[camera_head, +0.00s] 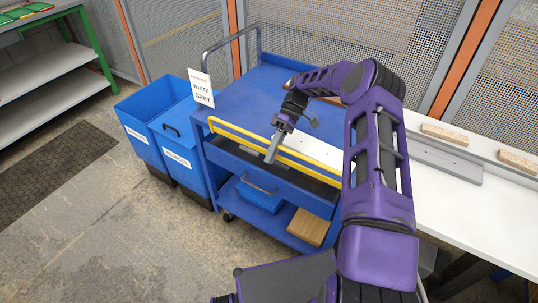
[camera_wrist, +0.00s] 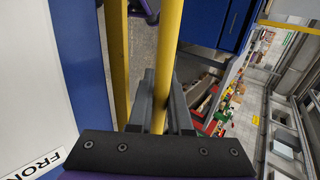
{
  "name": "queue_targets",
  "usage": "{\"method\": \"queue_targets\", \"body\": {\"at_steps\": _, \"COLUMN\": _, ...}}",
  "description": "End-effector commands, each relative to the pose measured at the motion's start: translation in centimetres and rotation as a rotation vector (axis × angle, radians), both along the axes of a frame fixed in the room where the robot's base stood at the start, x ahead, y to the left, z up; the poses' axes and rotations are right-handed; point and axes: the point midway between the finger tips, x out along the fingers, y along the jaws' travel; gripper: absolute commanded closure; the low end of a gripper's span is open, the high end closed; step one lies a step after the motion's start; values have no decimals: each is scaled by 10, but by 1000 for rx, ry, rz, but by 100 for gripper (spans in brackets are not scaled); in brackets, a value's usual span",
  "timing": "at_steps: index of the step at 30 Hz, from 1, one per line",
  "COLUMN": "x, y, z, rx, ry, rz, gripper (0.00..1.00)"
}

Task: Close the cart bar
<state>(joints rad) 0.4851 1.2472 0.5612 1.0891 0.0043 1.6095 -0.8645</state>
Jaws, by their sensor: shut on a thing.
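The yellow cart bar (camera_head: 235,133) runs along the front edge of the blue cart (camera_head: 204,150), above a dark trough. It shows as two nearly parallel yellow rails. My gripper (camera_head: 272,154) reaches down to the bar near its middle. In the wrist view, one yellow rail (camera_wrist: 170,45) passes between the two grey fingers of my gripper (camera_wrist: 160,100), which are shut on it. The other rail (camera_wrist: 118,55) lies just left of the fingers. The right end of the bar is hidden behind my arm in the head view.
Blue bins (camera_head: 180,143) stand left of the cart. A sign (camera_head: 201,88) rises at the cart's left corner. A blue box (camera_head: 262,193) and a wooden block (camera_head: 308,227) sit on the lower shelf. A white bench (camera_head: 470,220) is at right. Floor is clear at front left.

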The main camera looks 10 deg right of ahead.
Motion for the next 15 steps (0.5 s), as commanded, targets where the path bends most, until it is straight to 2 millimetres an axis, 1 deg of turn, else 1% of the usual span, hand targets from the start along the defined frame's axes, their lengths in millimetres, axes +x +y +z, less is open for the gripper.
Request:
{"method": "queue_targets", "body": {"at_steps": 1, "x": -3, "y": -2, "z": -3, "rx": 14, "ry": 18, "rz": -1, "gripper": 100}}
{"method": "queue_targets", "body": {"at_steps": 6, "x": -8, "y": -3, "z": -1, "rx": 52, "ry": 58, "rz": 1, "gripper": 100}}
{"method": "queue_targets", "body": {"at_steps": 15, "x": -11, "y": -5, "z": 1, "rx": 72, "ry": 80, "rz": 1, "gripper": 100}}
